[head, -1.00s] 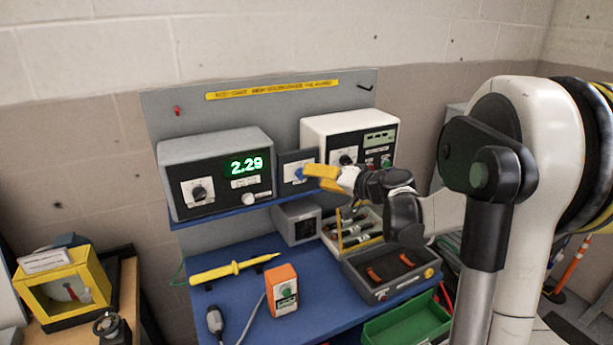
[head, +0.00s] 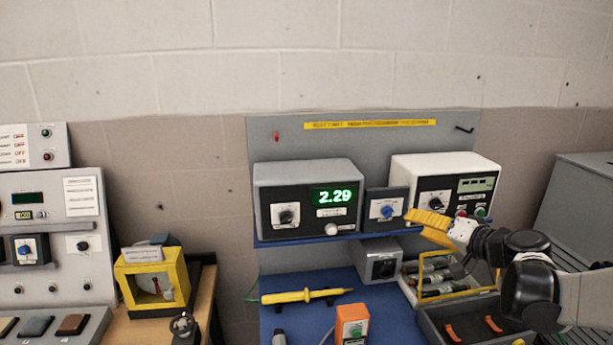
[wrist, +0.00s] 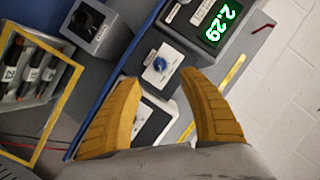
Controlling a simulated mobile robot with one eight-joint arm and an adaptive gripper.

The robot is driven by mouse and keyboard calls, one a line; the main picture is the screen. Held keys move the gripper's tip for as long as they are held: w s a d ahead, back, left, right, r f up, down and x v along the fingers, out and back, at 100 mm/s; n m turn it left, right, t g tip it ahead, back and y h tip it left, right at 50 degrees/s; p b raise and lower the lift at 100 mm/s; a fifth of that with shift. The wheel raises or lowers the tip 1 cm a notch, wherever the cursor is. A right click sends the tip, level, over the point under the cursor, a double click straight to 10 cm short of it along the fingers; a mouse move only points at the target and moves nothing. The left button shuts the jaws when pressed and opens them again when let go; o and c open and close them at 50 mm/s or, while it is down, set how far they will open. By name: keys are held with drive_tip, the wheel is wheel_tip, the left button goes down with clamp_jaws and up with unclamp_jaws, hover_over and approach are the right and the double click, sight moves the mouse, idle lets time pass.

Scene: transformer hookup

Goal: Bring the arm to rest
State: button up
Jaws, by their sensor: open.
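My gripper (head: 412,216) has yellow fingers and is at the right in the head view, in front of the shelf of instruments. In the wrist view its two fingers (wrist: 158,85) are spread apart with nothing between the tips. A small grey box with a blue knob (head: 387,211) is just left of the fingertips in the head view. The same blue knob box (wrist: 160,65) lies just beyond the fingertips in the wrist view, and the fingers look apart from it. My arm reaches in from the right edge.
A grey meter (head: 307,200) reading 2.29 and a white instrument (head: 445,185) flank the knob box. Below, a blue bench holds a yellow probe (head: 305,296), an orange box (head: 352,325) and a yellow-edged rack (head: 452,290). A yellow-framed gauge (head: 152,277) stands left.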

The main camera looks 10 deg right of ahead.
drive_tip(key=s+a+f+n+g+b, duration=0.1)
drive_tip(key=s+a+f+n+g, duration=0.15)
drive_tip(key=s+a, duration=0.4)
drive_tip(key=s+a+f+n+g+b, duration=0.1)
drive_tip(key=s+a+f+g+b, duration=0.15)
drive_tip(key=a, duration=0.65)
drive_tip(key=s+a+f+n+g+h+b, duration=0.1)
drive_tip(key=s+f, duration=0.3)
drive_tip(key=s, duration=0.4)
drive_tip(key=s+a+f+n+g+h, duration=0.1)
drive_tip(key=s+a+f+h, duration=0.1)
drive_tip(key=s, duration=0.5)
drive_tip(key=shift+s+a+f+n+h+b, duration=0.25)
drive_tip(key=shift+s+f+n+h+b, duration=0.15)
drive_tip(key=shift+f+h, duration=0.4)
